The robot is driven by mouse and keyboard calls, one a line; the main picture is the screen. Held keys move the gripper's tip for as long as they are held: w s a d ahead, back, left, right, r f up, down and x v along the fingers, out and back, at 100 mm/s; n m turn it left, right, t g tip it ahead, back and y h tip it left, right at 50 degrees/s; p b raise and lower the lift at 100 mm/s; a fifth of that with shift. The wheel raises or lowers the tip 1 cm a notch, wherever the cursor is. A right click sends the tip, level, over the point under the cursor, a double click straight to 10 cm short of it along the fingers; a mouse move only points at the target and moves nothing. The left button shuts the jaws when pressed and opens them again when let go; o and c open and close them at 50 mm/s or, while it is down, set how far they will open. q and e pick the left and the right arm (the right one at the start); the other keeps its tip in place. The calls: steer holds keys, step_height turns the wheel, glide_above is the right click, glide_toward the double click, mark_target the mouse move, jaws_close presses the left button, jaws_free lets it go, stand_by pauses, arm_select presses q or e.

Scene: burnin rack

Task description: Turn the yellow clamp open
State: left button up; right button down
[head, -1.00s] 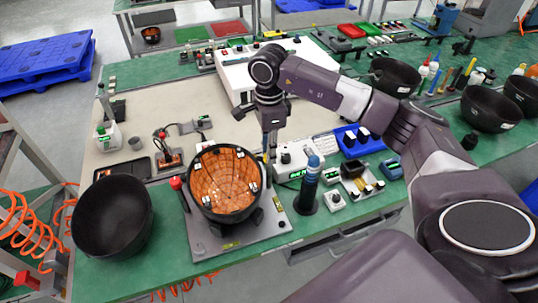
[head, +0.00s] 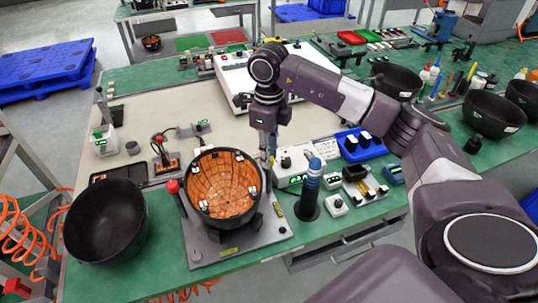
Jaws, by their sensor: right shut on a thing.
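The orange-lined bowl (head: 222,190) sits in a test fixture on a grey base plate (head: 205,252) at the front of the bench. My right gripper (head: 265,172) reaches down from above, close beside the bowl's right rim. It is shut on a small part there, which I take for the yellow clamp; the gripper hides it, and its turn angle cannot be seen. A red-topped handle (head: 172,187) stands at the fixture's left side. My left gripper is not in view.
An empty black bowl (head: 105,222) stands left of the fixture. A blue-topped dark cylinder (head: 309,190) and small instruments (head: 333,181) stand close on the right. A white box (head: 235,75) lies behind. The beige mat (head: 135,95) is partly clear.

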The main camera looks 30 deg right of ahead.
steer(key=shift+w+r, duration=0.1)
stand_by(0.5)
steer(key=c, duration=1.7)
jaws_free()
step_height(320, 180, up, 12)
steer(key=shift+f, duration=0.1)
